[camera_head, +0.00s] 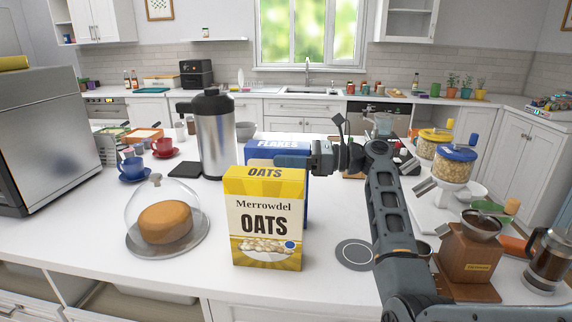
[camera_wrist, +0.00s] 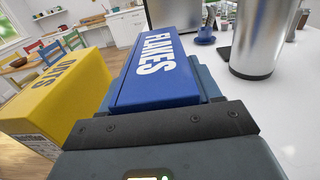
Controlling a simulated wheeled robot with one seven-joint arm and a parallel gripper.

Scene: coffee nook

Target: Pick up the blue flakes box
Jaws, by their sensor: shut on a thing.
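The blue flakes box (camera_head: 277,144) stands upright on the white counter, behind the yellow oats box (camera_head: 266,218), which hides most of its front. My gripper (camera_head: 296,160) reaches in from the right near the top of the blue box and is shut on it. In the wrist view the blue flakes box (camera_wrist: 156,70) lies between my gripper's fingers (camera_wrist: 160,90), with its lettered top facing the camera. The yellow oats box (camera_wrist: 55,95) is close beside it at the left there. Whether the blue box's base touches the counter is hidden.
A steel thermal jug (camera_head: 212,135) stands left of the blue box. A cake under a glass dome (camera_head: 166,218) sits at the front left. A wooden coffee grinder (camera_head: 468,258) and cereal dispensers (camera_head: 453,166) stand at the right. A round grey coaster (camera_head: 355,254) lies nearby.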

